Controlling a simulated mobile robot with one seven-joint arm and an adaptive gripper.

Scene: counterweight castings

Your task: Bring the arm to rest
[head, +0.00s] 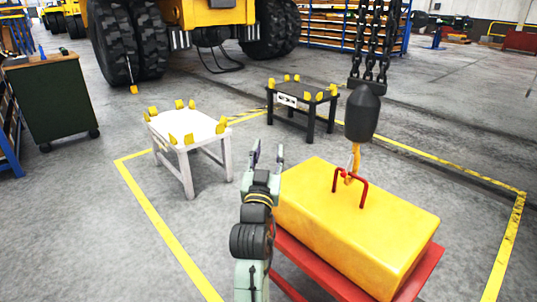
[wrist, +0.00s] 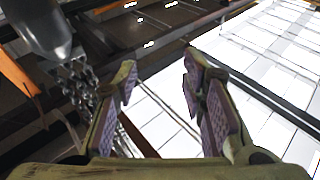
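My gripper (head: 267,158) is raised in front of my body in the head view, its two fingers apart with nothing between them. In the wrist view my gripper (wrist: 160,95) points up towards the roof, and its purple-grey finger pads are spread and empty. A yellow block casting (head: 350,225) with a red handle (head: 350,185) lies on a red stand (head: 300,265), right of my arm. A dark hoist weight (head: 362,115) hangs on chains above it, with an orange hook (head: 354,160) at the handle. I cannot tell whether the hook bears load.
A white table (head: 188,138) and a black table (head: 303,104), both with yellow corner blocks, stand behind my gripper inside yellow floor lines. A green cabinet (head: 52,98) is at left, a large yellow vehicle (head: 205,14) at the back. The chains (wrist: 78,85) hang close by in the wrist view.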

